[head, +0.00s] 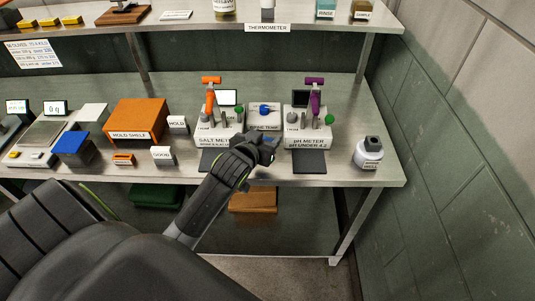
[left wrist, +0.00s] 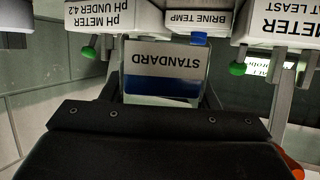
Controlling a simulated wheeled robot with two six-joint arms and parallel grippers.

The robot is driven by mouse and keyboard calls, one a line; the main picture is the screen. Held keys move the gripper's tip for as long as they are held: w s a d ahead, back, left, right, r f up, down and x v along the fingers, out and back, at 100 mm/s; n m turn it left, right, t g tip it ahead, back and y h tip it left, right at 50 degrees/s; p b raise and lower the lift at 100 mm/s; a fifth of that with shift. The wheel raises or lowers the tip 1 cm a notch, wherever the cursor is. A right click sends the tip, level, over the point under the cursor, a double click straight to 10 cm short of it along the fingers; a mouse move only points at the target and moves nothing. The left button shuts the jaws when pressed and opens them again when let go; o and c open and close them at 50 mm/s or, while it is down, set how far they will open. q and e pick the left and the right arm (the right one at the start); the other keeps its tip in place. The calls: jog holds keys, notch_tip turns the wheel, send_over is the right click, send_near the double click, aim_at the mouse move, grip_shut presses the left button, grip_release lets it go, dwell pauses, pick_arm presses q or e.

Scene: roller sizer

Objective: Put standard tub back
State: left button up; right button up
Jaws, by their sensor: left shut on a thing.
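The standard tub (left wrist: 165,88), a clear tub with blue in its lower part in the picture and an upside-down STANDARD label, sits between my fingers in the left wrist view. My left gripper (head: 264,146) is shut on it, in front of the gap between the salt meter (head: 220,140) and the pH meter (head: 308,140) in the head view. The gripper hides most of the tub there. The brine temp unit (head: 264,122) stands just behind, between the two meters. My right gripper is not in view.
Dark pads lie before the salt meter and the pH meter (head: 309,162). A white bottle (head: 369,154) stands at the bench's right end. An orange hold shelf (head: 140,118) and a GOOD sign (head: 162,155) are left. An upper shelf (head: 190,22) runs above the bench.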

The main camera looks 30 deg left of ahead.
pick_arm(q)
jog(key=shift+f, duration=3.05)
jog(key=o, duration=1.1)
jog(key=shift+s+r, duration=0.15)
jog(key=b+v, duration=0.1)
jog(key=v, duration=1.1)
